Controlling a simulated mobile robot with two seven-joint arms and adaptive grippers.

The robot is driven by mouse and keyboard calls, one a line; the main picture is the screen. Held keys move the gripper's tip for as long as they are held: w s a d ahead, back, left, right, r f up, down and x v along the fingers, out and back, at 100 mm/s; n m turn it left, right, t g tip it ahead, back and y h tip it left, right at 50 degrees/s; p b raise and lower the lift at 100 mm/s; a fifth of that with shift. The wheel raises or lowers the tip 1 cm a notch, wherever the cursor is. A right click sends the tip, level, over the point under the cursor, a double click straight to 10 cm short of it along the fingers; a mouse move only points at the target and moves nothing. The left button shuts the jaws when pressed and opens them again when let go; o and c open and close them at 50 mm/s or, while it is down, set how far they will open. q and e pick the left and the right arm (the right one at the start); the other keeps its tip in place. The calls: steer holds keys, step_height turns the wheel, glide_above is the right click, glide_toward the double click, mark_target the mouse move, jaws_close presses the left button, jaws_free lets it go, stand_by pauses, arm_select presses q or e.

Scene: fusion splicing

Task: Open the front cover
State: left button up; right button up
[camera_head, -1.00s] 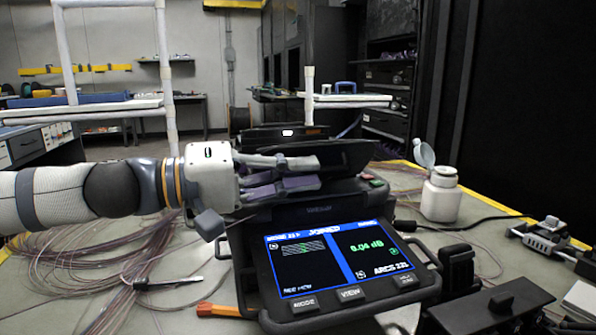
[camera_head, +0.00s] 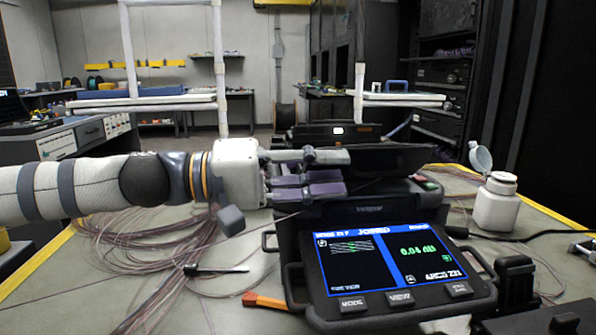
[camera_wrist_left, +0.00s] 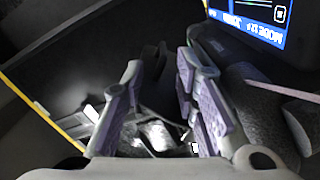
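The black fusion splicer (camera_head: 280,240) stands on the workbench with its lit screen (camera_head: 385,262) facing me. A dark flat panel, which looks like its raised cover (camera_head: 400,158), shows behind the fingers of my left gripper (camera_head: 345,172). This gripper reaches in from the left above the splicer body and hides part of it. In the left wrist view its two purple-padded fingers (camera_wrist_left: 158,105) are apart, with dark splicer parts and small metallic pieces visible in the gap. I cannot tell whether a finger touches the cover. My right gripper is not in view.
A white bottle (camera_head: 496,203) with its lid open stands to the right. Loose fibre coils (camera_head: 150,245), a dark thin tool (camera_head: 217,269) and an orange-handled tool (camera_head: 264,300) lie on the left. A black block (camera_head: 515,280) stands at the front right.

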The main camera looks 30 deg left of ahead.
arm_select(q)
steer(key=v, duration=0.8)
steer(key=shift+s+a, duration=0.2)
steer(key=shift+s, duration=0.05)
